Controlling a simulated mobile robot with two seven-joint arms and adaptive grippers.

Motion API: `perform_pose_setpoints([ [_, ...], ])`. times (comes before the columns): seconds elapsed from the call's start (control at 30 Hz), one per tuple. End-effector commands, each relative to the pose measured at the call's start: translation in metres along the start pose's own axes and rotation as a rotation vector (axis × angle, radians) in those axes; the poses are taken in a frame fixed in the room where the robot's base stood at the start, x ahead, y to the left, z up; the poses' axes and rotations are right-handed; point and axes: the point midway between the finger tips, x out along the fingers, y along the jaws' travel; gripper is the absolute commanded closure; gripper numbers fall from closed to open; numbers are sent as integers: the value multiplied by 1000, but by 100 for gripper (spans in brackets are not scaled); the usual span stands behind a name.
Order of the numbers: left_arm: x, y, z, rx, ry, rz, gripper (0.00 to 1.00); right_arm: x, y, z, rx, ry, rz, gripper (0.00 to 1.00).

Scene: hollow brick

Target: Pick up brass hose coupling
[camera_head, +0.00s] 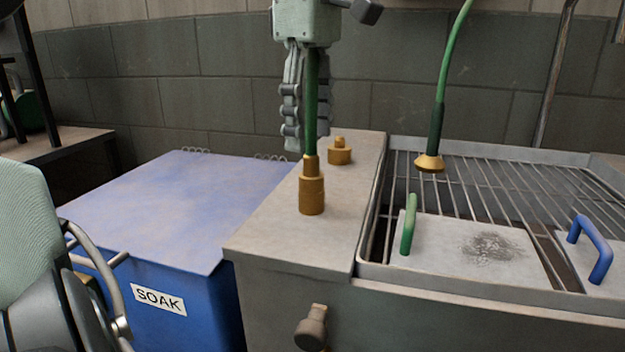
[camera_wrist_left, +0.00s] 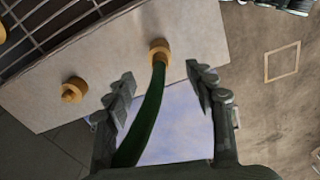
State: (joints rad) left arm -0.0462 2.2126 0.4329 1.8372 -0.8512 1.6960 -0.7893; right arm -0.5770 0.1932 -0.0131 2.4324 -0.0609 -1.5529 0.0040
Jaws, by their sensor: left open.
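A brass hose coupling (camera_head: 312,192) stands upright on the counter in the head view, with a green hose (camera_head: 310,100) rising from its top. In the left wrist view the coupling (camera_wrist_left: 159,47) shows beyond the fingertips, and the hose runs back between the fingers. My left gripper (camera_head: 307,140) points down above the coupling, open, with its fingers on either side of the hose. It also shows in the left wrist view (camera_wrist_left: 160,85), empty of the coupling. A second, shorter brass fitting (camera_head: 340,152) sits behind it on the counter. My right gripper is not in view.
The counter strip (camera_head: 275,235) lies between a blue SOAK bin (camera_head: 190,190) at left and a wire-racked sink (camera_head: 480,185) at right. Another green hose with a brass nozzle (camera_head: 430,163) hangs over the rack. Lids with green (camera_head: 409,225) and blue (camera_head: 590,248) handles lie in front.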

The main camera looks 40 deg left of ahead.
Motion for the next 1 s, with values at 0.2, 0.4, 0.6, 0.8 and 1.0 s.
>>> perform_pose_setpoints([
  [0.2,22,0,1,0,0,-2,45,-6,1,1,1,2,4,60],
  [0.4,51,0,4,1,0,-4,45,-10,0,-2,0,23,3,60],
  [0.6,66,0,4,1,0,-1,45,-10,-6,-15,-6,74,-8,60],
  [0.8,66,0,4,0,0,-1,51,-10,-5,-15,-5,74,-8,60],
  [1.0,65,0,4,0,0,-1,76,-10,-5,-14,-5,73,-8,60],
])
